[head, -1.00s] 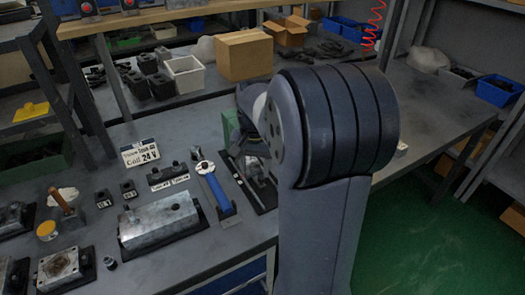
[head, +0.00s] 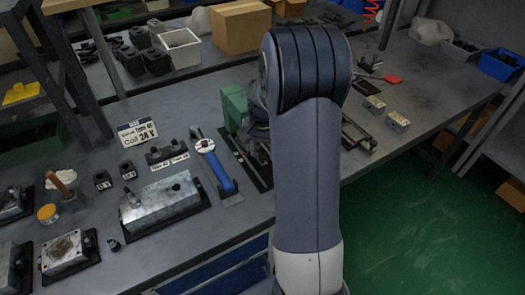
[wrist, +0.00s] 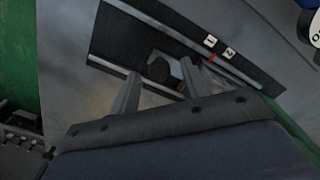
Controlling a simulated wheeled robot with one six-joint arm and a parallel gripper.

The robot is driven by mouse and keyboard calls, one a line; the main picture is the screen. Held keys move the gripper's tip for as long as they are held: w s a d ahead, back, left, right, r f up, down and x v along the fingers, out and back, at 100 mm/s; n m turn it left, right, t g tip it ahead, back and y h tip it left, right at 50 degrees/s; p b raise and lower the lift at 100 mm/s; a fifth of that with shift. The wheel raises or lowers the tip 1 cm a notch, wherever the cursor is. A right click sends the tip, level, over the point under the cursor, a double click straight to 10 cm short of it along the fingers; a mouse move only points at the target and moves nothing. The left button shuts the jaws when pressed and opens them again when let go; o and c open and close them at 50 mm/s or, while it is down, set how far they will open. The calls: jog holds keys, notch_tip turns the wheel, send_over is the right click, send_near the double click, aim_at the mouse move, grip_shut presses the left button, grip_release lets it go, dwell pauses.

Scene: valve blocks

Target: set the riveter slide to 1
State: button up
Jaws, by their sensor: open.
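In the head view the rail (head: 240,158) shows partly to the left of my arm, which hides my gripper.
A blue-handled tool with a round dial (head: 217,168) lies just left of the rail. A green block (head: 235,107) stands behind it. A metal block (head: 160,203) and a Coil 24 V sign (head: 137,132) are further left.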

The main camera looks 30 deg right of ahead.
jog(key=shift+f, duration=0.2)
grip_shut()
dwell(0.4)
